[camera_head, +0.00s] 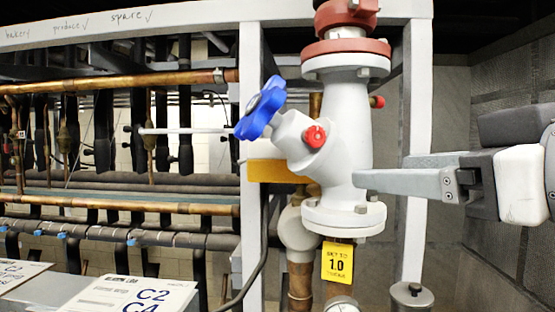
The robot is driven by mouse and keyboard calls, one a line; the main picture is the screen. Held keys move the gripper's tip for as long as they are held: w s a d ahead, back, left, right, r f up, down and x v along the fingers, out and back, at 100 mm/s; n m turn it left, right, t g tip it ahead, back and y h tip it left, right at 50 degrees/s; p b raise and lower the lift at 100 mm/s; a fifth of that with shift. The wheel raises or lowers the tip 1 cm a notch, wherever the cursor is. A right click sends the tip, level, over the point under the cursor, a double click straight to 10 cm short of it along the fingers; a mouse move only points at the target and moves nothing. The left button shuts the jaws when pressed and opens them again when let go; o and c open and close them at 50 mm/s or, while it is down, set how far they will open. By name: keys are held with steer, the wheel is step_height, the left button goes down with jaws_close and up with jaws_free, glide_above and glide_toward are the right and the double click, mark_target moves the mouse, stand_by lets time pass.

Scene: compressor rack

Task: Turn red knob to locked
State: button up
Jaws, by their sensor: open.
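The red knob (315,136) sits on the front of a grey-white valve body (345,125), just right of a blue handwheel (263,108). It is small and in plain view, but I cannot read any lock mark on it. My gripper (381,170) reaches in from the right, its fingers pointing left. It is open and empty, to the right of and lower than the knob, and apart from it. The nearer fingertip overlaps the right edge of the valve body in the picture; I cannot tell whether they touch.
A second red cap (377,102) is on the valve's right side. A white frame post (250,190) stands left of the valve. A yellow tag (337,262) hangs below the lower flange (344,216). Copper pipes (120,84) run at left.

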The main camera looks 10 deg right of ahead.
mark_target(317, 136)
steer(key=shift+n+t+y, duration=0.3)
steer(key=shift+t, duration=0.2)
steer(key=r+p+x, duration=0.1)
steer(key=x, duration=0.4)
steer(key=r+p+x, duration=0.1)
steer(key=x, duration=0.4)
steer(key=d+r+p+x, duration=0.1)
steer(key=x, duration=0.4)
steer(key=shift+w, duration=0.25)
jaws_close()
